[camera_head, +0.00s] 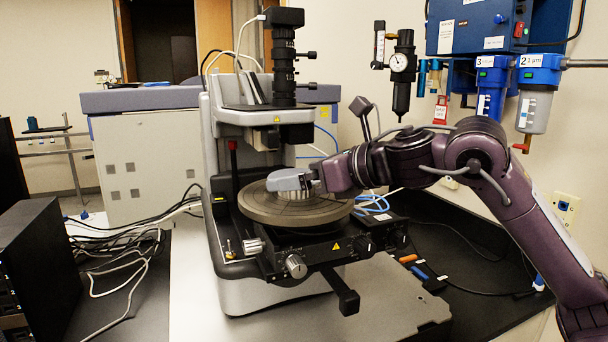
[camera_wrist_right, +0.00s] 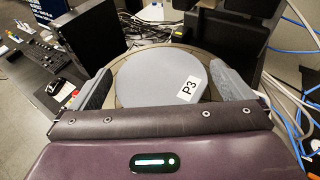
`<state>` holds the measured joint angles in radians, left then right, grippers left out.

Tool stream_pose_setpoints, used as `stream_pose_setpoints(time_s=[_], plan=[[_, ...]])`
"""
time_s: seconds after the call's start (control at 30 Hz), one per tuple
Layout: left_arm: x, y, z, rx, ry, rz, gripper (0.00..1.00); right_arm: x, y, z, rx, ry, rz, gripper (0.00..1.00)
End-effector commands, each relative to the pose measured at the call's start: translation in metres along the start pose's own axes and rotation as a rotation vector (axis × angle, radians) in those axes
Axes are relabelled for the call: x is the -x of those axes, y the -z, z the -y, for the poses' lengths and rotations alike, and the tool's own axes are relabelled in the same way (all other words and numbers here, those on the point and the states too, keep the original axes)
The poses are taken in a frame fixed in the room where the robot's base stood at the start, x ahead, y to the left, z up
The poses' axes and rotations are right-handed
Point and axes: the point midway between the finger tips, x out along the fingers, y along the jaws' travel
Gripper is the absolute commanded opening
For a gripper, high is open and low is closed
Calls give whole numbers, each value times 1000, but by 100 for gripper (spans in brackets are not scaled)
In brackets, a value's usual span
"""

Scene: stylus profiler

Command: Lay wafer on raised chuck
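The wafer (camera_wrist_right: 152,82) is a flat grey disc with a white P3 label, seen in the right wrist view. My right gripper (camera_wrist_right: 160,85) has one finger on each side of it, and both fingers meet its rim. In the head view my right gripper (camera_head: 290,181) is over the middle of the round stage, and its grey finger hides most of the wafer. The raised chuck (camera_head: 296,195), a small ribbed silver cylinder, shows just below the finger on the round brown stage plate (camera_head: 260,208). Any gap between wafer and chuck is too small to tell. My left gripper is out of view.
The profiler's column and optical head (camera_head: 280,118) stand close behind and above the stage. Knobs (camera_head: 296,266) project at its front. A black box (camera_head: 35,255) and loose cables (camera_head: 125,260) are at the left. Filters (camera_head: 490,85) hang at the right.

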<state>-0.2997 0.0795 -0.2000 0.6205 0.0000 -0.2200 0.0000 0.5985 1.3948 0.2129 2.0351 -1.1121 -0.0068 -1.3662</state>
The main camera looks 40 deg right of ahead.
Motion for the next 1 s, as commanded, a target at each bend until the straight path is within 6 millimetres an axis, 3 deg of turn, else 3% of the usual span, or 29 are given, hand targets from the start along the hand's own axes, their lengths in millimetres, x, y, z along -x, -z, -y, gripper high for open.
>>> stream_pose_setpoints(time_s=[0.37, 1.0], plan=[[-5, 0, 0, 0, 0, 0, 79, 3, 2, 0, 1, 1, 1, 100], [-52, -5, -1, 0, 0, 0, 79, 65, 2, 0, 0, 2, 1, 100]])
